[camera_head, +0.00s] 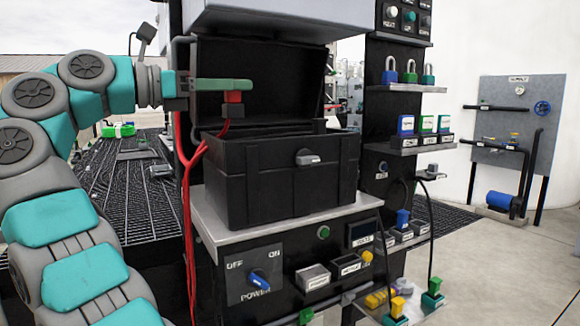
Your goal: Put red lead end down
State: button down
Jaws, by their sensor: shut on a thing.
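My gripper (232,90) reaches in from the left, in front of the open lid of a black tote. The red lead (188,200) hangs down along the left side of the tote. The far side of the lead end is hidden by the gripper.
The tote stands on a grey shelf (212,230) over a panel with a blue power knob (258,277). To the right, shelves hold padlocks (410,72), coloured blocks (425,124) and a blue plug (402,218). Yellow and green plugs (398,307) are at the lower right.

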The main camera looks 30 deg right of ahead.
jog(key=w+d+f, duration=0.1)
jog(key=w+d, duration=0.1)
jog(key=d, duration=0.2)
jog(key=w+d+f, duration=0.2)
jog(key=w+d, duration=0.1)
jog(key=d, duration=0.2)
jog(key=w+d+f, duration=0.2)
jog(key=d, duration=0.2)
jog(key=shift+w+d+f+b, duration=0.15)
jog(key=shift+w+d+b, duration=0.15)
jog(key=shift+d, duration=0.1)
jog(key=shift+f+b, duration=0.55)
jog(key=shift+f, duration=0.1)
jog(key=c, duration=0.7)
grip_release()
jog(key=shift+o, duration=0.2)
